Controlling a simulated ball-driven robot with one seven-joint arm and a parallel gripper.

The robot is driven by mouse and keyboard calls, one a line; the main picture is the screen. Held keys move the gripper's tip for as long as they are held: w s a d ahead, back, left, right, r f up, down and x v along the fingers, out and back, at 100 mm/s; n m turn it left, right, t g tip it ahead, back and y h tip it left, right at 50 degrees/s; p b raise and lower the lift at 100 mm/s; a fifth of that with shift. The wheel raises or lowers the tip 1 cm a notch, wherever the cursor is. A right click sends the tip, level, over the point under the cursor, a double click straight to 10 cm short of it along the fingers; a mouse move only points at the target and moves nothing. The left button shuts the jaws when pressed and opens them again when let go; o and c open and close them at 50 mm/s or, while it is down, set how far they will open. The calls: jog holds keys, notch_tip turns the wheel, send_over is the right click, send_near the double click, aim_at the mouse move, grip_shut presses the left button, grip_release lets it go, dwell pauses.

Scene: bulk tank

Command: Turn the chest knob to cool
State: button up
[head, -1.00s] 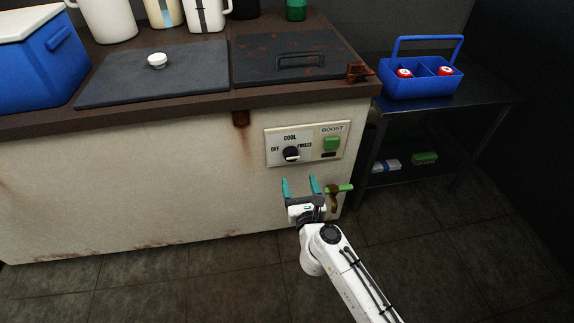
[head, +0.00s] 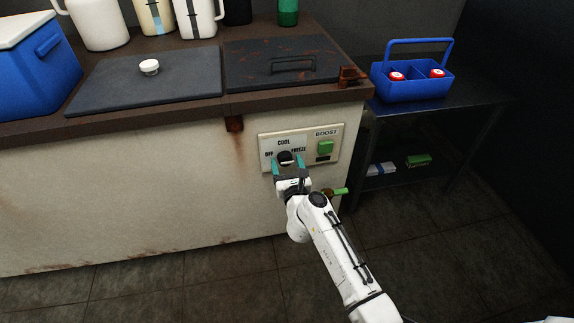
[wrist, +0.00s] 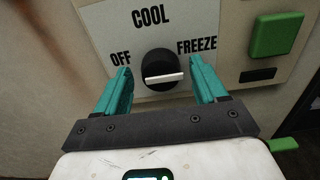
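The chest knob (wrist: 160,66) is a round black dial with a white bar. It sits on a cream panel (wrist: 225,45) marked OFF at left, COOL above and FREEZE at right. In the wrist view the bar lies nearly level, its right end reaching out on the FREEZE side, not up toward COOL. My gripper (wrist: 162,82) is open, with one teal finger on each side of the knob and a gap to it on both sides. In the head view the knob (head: 284,157) shows between the fingertips of my gripper (head: 287,164), which partly hides the panel's lower edge.
A green BOOST button (head: 325,148) is on the panel's right. A green-handled tap (head: 340,191) sticks out below it, close right of my gripper. A side table (head: 455,105) holds a blue caddy (head: 412,84).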

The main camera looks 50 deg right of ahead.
jog(key=c, duration=1)
jog(key=shift+n, duration=0.4)
jog(key=n+p, duration=0.1)
jog(key=n, duration=0.2)
jog(key=shift+a+r+p, duration=0.1)
jog(key=shift+a+p, duration=0.05)
jog(key=shift+p, duration=0.2)
jog(key=n+p, duration=0.2)
jog(key=n, duration=0.3)
jog(key=shift+w, duration=0.1)
jog(key=n+p, duration=0.1)
jog(key=n, duration=0.3)
jog(key=shift+a+n, duration=0.1)
jog(key=shift+n, duration=0.3)
jog(key=shift+f+n+p, duration=0.15)
jog(key=shift+n+p, duration=0.25)
jog(key=shift+n, duration=0.6)
jog(key=shift+f+n+p, duration=0.15)
jog(key=shift+n+p, duration=0.2)
jog(key=shift+n, duration=0.65)
